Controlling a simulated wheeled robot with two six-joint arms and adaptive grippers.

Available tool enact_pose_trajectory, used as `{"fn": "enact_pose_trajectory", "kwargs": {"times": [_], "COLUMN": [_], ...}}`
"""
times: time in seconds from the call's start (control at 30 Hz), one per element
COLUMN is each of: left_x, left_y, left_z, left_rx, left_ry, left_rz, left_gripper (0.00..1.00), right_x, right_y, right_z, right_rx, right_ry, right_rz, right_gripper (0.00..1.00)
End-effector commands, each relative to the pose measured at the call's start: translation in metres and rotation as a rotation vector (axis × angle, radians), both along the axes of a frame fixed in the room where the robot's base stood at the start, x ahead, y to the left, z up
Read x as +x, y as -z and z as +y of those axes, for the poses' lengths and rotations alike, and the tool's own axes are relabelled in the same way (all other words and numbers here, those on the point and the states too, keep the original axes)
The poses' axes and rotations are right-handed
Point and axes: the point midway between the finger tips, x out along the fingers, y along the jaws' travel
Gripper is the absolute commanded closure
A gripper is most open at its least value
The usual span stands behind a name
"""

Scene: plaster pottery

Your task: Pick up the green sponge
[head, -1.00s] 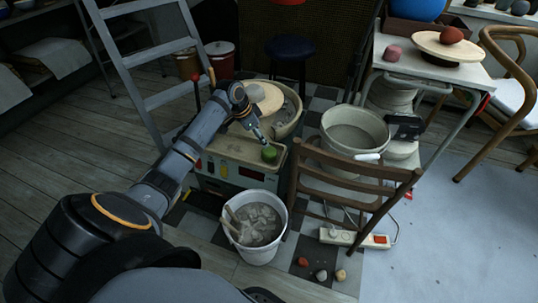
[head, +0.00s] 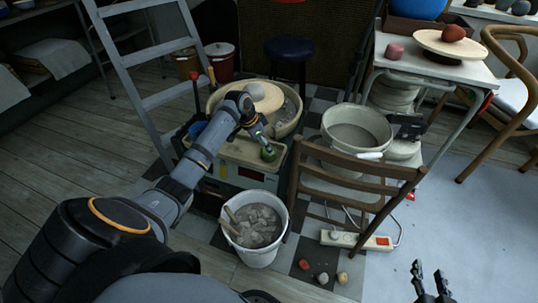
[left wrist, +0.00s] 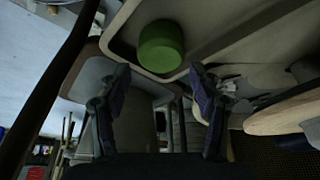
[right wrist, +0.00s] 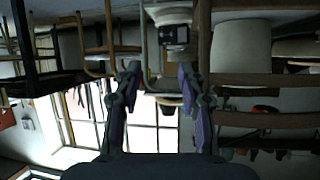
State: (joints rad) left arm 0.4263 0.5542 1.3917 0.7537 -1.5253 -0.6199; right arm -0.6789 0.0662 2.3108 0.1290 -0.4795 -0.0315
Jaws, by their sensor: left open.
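The green sponge (head: 269,155) is a small round green block at the right end of the pottery wheel's pale tray (head: 234,153). My left gripper (head: 264,141) is close above it in the head view and partly covers it. In the left wrist view the sponge (left wrist: 161,46) lies beyond the fingertips, roughly centred between the two open fingers, and no contact shows. My right gripper (head: 432,284) is open and empty at the lower right of the head view, far from the sponge.
The wheel basin with its round bat (head: 262,97) is just behind the sponge. A wooden chair (head: 340,178) stands close at right, and a white bucket of grey slurry (head: 257,234) in front. A grey ladder (head: 151,60) is behind left.

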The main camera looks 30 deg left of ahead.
Motion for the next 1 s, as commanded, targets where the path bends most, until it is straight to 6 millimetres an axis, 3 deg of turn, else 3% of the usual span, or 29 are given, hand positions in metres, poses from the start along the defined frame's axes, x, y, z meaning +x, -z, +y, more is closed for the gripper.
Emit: {"fn": "enact_pose_trajectory", "kwargs": {"times": [0.17, 0.57, 0.77, 1.0], "left_x": [0.001, 0.005, 0.007, 0.011], "left_y": [0.004, 0.020, 0.028, 0.040], "left_z": [-0.001, -0.002, -0.003, -0.005], "left_rx": [-0.001, 0.000, 0.000, -0.002], "left_ry": [0.000, 0.000, 0.000, -0.001], "left_rz": [0.000, 0.000, 0.000, 0.000], "left_gripper": [0.37, 0.37, 0.37, 0.37], "right_x": [0.011, 0.037, 0.036, 0.022], "right_y": [-0.019, -0.117, -0.169, -0.229], "right_z": [-0.001, -0.004, -0.004, -0.003], "right_rx": [-0.002, -0.012, -0.014, -0.018], "right_ry": [0.004, 0.017, 0.020, 0.018], "right_rz": [-0.084, -0.484, -0.693, -0.949], "right_gripper": [0.60, 0.60, 0.60, 0.60]}}
